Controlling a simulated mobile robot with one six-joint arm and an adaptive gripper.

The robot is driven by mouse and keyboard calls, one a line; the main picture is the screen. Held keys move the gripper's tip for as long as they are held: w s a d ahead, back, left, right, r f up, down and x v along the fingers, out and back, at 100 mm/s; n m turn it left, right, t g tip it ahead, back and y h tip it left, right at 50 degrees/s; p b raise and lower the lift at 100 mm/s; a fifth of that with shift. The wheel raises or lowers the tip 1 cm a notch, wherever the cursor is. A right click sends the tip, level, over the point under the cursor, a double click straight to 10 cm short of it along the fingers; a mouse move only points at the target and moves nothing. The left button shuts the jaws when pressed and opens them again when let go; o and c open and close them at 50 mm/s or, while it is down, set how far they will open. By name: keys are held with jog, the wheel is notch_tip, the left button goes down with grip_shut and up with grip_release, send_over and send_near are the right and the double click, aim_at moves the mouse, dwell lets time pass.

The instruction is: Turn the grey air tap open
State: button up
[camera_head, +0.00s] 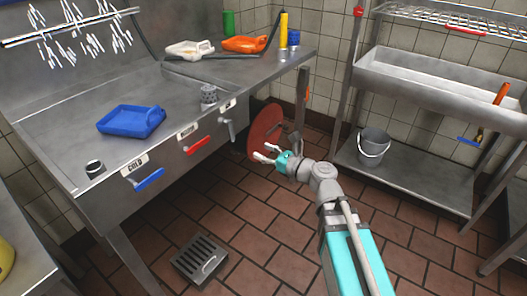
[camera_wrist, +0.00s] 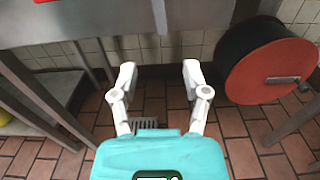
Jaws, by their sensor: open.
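The grey air tap (camera_head: 231,131) is a short lever hanging down from the steel sink's front panel, under a small label, in the head view. It is right of the red tap (camera_head: 197,146) and the blue cold tap (camera_head: 150,179). My gripper (camera_head: 261,152) is open and empty, to the right of the grey tap, a little lower and apart from it. In the wrist view my gripper (camera_wrist: 160,74) shows two spread white fingers with nothing between them. I cannot make out the grey tap in the wrist view.
A red-faced reel (camera_head: 262,133) is close behind my gripper; it also shows at right in the wrist view (camera_wrist: 270,72). A grey bucket (camera_head: 373,147) is on the right shelf. A drain grate (camera_head: 200,258) lies in the floor.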

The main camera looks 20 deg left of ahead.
jog(key=c, duration=0.4)
jog(key=shift+w+a+n+g, duration=0.3)
jog(key=shift+w+n, duration=0.2)
jog(key=shift+n, duration=0.2)
jog(key=c, duration=0.4)
jog(key=w+n+g, duration=0.2)
jog(key=n, duration=0.2)
jog(key=w+a+n+g+p, duration=0.1)
jog(key=w+n+g, duration=0.1)
jog(key=n, duration=0.2)
jog(key=w+n+g, duration=0.2)
jog(key=w+n, duration=0.1)
jog(key=n, duration=0.1)
jog(key=shift+a+r+y, duration=0.2)
jog(key=shift+r+y, duration=0.1)
jog(key=shift+r, duration=0.05)
grip_shut()
jog(key=w+d+n+g+h+p, duration=0.1)
jog(key=w+n+g, duration=0.5)
jog(key=n, duration=0.8)
jog(key=shift+w+d+r+n+g+h, duration=0.2)
jog(key=shift+w+d+n+g+h, duration=0.15)
jog(key=shift+w+d+h, duration=0.35)
jog(key=shift+s+d, duration=0.15)
